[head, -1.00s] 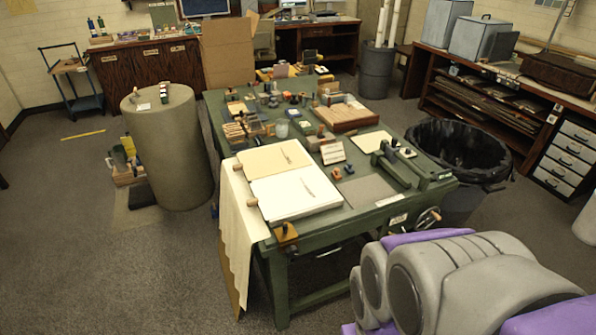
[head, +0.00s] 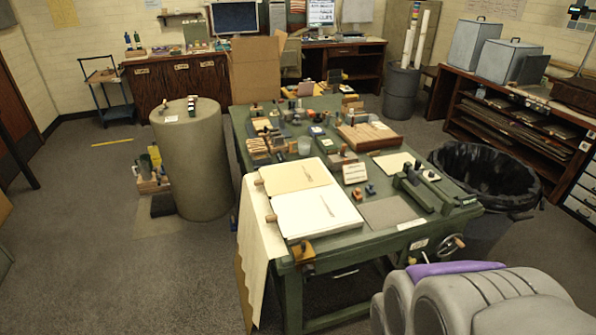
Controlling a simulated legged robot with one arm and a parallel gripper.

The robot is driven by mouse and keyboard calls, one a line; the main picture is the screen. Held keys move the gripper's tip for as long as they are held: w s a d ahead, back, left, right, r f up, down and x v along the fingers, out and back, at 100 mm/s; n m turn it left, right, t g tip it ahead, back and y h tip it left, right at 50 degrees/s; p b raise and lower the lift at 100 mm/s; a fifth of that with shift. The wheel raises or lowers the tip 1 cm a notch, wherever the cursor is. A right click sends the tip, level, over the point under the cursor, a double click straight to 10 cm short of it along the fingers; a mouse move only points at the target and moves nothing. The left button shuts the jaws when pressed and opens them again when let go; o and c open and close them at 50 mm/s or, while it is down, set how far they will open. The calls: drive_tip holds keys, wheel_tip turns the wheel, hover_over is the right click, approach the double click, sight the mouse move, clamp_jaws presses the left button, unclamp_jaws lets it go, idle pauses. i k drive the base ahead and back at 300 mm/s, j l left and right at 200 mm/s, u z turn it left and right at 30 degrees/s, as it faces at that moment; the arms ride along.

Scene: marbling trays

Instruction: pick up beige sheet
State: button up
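A long beige sheet (head: 257,240) hangs over the left edge of the green table (head: 408,235), its lower end well down the table's side. A flat beige surface (head: 298,173) lies on the table top beside it, behind a white one (head: 318,211); I cannot tell whether the beige one is a sheet or a filled tray. My gripper is not in view. Only grey and purple parts of my own body show at the bottom right.
Small jars, blocks and tools crowd the table's far half. A grey cylinder (head: 191,160) stands left of the table, with small items on the floor beside it. A black-lined bin (head: 487,175) stands right. Floor at the front left (head: 120,270) is clear.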

sight(279, 180)
drive_tip(key=i+j+z, duration=0.1)
drive_tip(key=j+z, duration=0.15)
drive_tip(key=j, duration=0.45)
drive_tip(key=j+z, duration=0.25)
drive_tip(key=j, duration=0.5)
drive_tip(key=i+j+z, duration=0.25)
drive_tip(key=j+z, duration=0.15)
drive_tip(key=j, duration=0.2)
drive_tip(key=i+j+z, duration=0.15)
drive_tip(key=j+z, duration=0.25)
drive_tip(key=j, duration=0.25)
drive_tip(key=j+z, duration=0.4)
drive_tip(key=j, duration=0.3)
drive_tip(key=j+z, duration=0.45)
drive_tip(key=j, duration=0.55)
drive_tip(key=i+j+z, duration=0.1)
drive_tip(key=j, duration=0.25)
